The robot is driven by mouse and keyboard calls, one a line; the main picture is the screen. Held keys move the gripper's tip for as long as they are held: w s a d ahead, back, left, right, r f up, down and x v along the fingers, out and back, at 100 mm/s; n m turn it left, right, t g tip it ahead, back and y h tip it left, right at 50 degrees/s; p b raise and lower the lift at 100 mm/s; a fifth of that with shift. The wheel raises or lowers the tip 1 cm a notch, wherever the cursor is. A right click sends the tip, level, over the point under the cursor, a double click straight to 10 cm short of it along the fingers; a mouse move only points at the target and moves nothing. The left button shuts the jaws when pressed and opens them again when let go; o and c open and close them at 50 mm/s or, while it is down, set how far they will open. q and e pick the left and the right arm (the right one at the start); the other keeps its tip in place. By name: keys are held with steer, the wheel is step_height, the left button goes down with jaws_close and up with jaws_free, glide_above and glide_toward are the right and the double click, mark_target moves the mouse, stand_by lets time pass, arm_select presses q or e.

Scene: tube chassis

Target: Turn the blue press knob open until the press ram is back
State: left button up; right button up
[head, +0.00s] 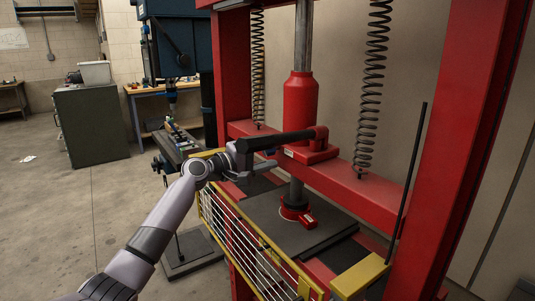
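The red press has a red cylinder (300,97) on its crossbeam (345,180). My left gripper (266,164) is at the front of the beam, below and beside a black handle (285,139) that joins a red fitting (320,133). I cannot make out the blue press knob; the gripper and handle may hide it. Finger opening and contact are unclear. My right gripper is out of view.
A yellow-framed mesh guard (240,245) stands in front of the press, below my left arm. Springs (372,85) and red uprights (450,150) flank the ram. A blue drill press (178,45) and green cabinet (92,122) stand behind.

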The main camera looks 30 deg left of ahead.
arm_select(q)
steer(key=shift+s+a+r, duration=0.1)
steer(key=shift+r, duration=0.05)
steer(key=b+v, duration=0.1)
steer(key=v, duration=0.6)
steer(key=shift+b, duration=0.3)
stand_by(0.4)
